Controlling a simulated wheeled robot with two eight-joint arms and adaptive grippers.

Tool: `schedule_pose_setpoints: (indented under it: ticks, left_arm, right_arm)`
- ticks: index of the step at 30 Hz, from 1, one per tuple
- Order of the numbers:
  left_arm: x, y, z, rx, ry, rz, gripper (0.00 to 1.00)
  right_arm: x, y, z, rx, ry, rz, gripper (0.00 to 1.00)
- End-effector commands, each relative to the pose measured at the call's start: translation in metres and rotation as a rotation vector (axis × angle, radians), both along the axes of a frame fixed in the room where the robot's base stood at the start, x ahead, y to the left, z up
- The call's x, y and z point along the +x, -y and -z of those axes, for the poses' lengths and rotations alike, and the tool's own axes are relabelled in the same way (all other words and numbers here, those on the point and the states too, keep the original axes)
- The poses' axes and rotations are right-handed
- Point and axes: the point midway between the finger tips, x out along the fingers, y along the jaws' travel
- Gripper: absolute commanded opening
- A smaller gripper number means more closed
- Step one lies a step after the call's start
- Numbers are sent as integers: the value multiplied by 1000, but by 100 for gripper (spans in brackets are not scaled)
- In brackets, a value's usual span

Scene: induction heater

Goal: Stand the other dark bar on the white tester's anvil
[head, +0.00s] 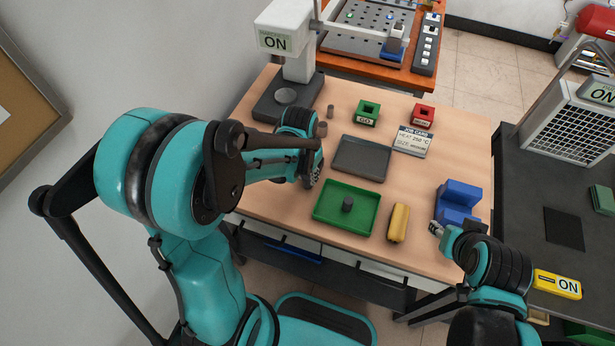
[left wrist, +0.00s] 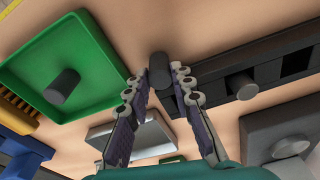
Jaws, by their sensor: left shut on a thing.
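My left gripper (left wrist: 160,82) is shut on a dark bar (left wrist: 158,66) in the left wrist view. In the head view the left gripper (head: 312,178) is left of the grey tray, and its held bar is hidden. Another dark bar (head: 347,204) stands in the green tray (head: 319,209); it also shows in the left wrist view (left wrist: 62,86). The white tester (head: 287,22) stands at the back left, its round anvil (head: 286,96) bare on a dark base. My right gripper (head: 436,228) is beside the blue block; its fingers are too small to read.
A dark rack with holes (left wrist: 270,68) lies beside the held bar in the left wrist view. The grey tray (head: 361,157) is empty. A yellow object (head: 398,222) and blue block (head: 458,202) are at right.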

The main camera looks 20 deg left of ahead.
Motion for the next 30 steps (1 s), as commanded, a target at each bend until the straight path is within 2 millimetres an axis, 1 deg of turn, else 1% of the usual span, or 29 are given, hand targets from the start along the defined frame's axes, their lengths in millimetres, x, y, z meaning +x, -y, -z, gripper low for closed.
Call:
schedule_pose_setpoints:
  ticks: [1,7,11,12,13,14,22,25,28,30]
  left_arm:
    - [0,0,2,0,0,0,0]
    - [0,0,1,0,0,0,0]
    - [0,0,5,0,0,0,0]
    - [0,0,4,0,0,0,33]
    - [0,0,4,0,0,0,41]
    - [0,0,4,0,0,0,44]
    - [0,0,3,0,0,0,44]
    - [0,0,-2,0,0,0,44]
    - [-2,0,-16,0,0,0,44]
    - [-4,-1,-31,0,0,-1,44]
  right_arm:
    - [0,0,1,0,0,0,40]
    - [0,0,0,0,0,0,40]
    - [0,0,4,0,0,0,40]
    - [0,0,3,0,0,0,40]
    - [0,0,3,0,0,0,40]
    - [0,0,3,0,0,0,40]
    - [0,0,2,0,0,0,40]
    - [0,0,-2,0,0,0,40]
    - [0,0,-8,0,0,0,40]
    - [0,0,-14,0,0,0,40]
